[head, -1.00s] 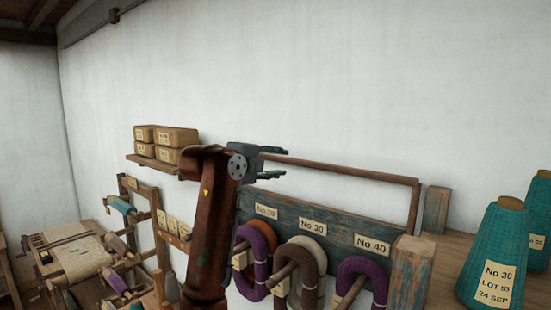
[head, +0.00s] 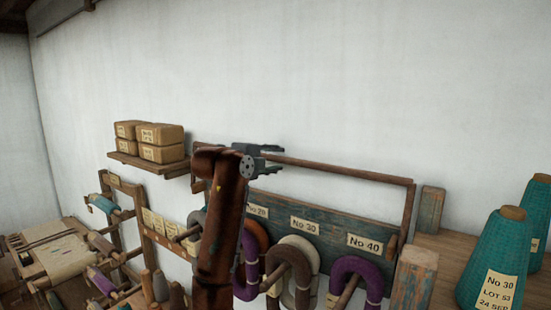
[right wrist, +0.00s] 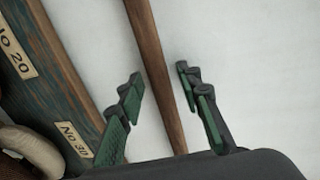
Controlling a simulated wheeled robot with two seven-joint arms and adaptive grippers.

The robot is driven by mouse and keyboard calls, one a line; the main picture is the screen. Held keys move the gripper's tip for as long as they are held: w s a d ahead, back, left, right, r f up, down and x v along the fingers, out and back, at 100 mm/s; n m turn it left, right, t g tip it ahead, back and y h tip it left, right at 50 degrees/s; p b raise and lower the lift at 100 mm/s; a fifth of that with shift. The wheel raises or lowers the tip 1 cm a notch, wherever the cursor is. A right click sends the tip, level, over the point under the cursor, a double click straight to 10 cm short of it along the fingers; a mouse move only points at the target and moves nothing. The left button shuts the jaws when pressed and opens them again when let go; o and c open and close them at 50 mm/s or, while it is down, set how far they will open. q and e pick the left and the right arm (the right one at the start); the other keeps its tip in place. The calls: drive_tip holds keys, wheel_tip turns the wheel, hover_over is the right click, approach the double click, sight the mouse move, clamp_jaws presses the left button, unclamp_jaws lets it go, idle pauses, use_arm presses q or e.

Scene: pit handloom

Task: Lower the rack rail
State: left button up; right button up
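The rack rail (head: 345,173) is a brown wooden bar raised above the yarn rack (head: 325,226), with a side arm (head: 408,212) running down at its right end. My right gripper (head: 280,160) is at the left part of the rail, with its fingers open. In the right wrist view the rail (right wrist: 150,55) passes between the two spread green-padded fingers (right wrist: 158,85), with gaps visible on both sides. The rail's left part is partly hidden behind my right gripper and arm. My left gripper is not in view.
Purple, brown and cream yarn hanks (head: 292,270) hang on pegs below the labelled rack board. A wooden post (head: 413,278) and teal yarn cones (head: 495,265) stand at right. A shelf with wrapped parcels (head: 160,152) is at left. The wall above is clear.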

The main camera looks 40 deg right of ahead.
drive_tip(key=shift+s+r, duration=0.15)
drive_tip(key=shift+s, duration=0.3)
drive_tip(key=shift+w+f, duration=0.2)
drive_tip(key=shift+w, duration=0.25)
drive_tip(key=c, duration=0.5)
drive_tip(key=shift+s, duration=0.15)
clamp_jaws()
